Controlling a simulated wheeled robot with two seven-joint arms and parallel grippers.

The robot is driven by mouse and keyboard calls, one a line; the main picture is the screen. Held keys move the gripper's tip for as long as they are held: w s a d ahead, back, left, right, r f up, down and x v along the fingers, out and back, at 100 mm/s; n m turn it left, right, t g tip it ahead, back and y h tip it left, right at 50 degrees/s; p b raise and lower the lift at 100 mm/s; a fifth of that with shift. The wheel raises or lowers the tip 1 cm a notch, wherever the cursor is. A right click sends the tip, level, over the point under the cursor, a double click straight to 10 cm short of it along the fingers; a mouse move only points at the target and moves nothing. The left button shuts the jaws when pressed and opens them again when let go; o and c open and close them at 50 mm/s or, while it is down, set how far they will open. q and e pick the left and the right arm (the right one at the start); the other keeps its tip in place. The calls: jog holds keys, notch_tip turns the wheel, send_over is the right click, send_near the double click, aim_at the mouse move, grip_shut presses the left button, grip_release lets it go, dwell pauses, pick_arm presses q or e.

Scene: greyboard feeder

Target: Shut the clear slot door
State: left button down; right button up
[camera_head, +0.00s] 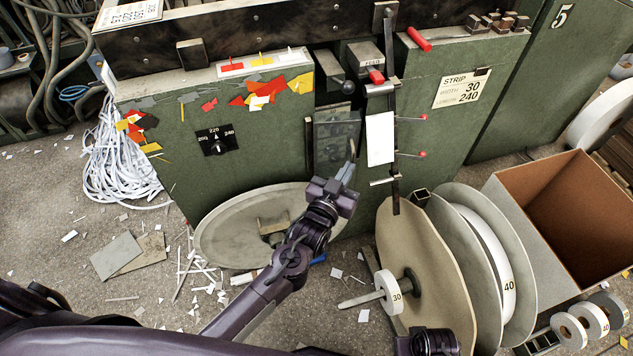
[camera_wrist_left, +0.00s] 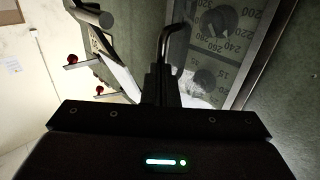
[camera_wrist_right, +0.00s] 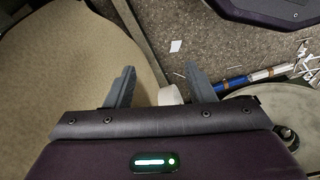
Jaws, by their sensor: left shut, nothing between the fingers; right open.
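The clear slot door (camera_head: 336,138) is a see-through panel low in the dark slot of the green machine. The slot shows dark above it. The left wrist view shows the clear panel (camera_wrist_left: 215,45) close up, with numbers and dark round shapes visible on or through it. A bent metal handle (camera_wrist_left: 166,42) stands at its left edge. My left gripper (camera_head: 349,172) is shut and empty, its fingertips (camera_wrist_left: 165,78) right by the handle's lower end; I cannot tell whether they touch. My right gripper (camera_wrist_right: 160,85) is open and empty, low beside the large reel.
A white plate (camera_head: 380,138) and red-tipped pins (camera_head: 421,118) stick out right of the slot. A large beige reel (camera_head: 415,255) stands at front right, near a cardboard box (camera_head: 520,235). A round dish (camera_head: 225,235) lies below the machine. Paper scraps litter the floor.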

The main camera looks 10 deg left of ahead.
pick_arm(q)
jog(key=shift+w+d+n+y, duration=0.2)
jog(key=shift+w+y, duration=0.1)
jog(key=shift+w, duration=0.25)
jog(key=shift+w+d+n+y, duration=0.2)
jog(key=shift+w+y, duration=0.1)
jog(key=shift+w, duration=0.2)
pick_arm(e)
jog(key=shift+a+r, duration=0.1)
jog(key=shift+r, duration=0.25)
pick_arm(q)
jog(key=shift+r, duration=0.1)
pick_arm(e)
jog(key=shift+w+r, duration=0.1)
jog(key=shift+r, duration=0.05)
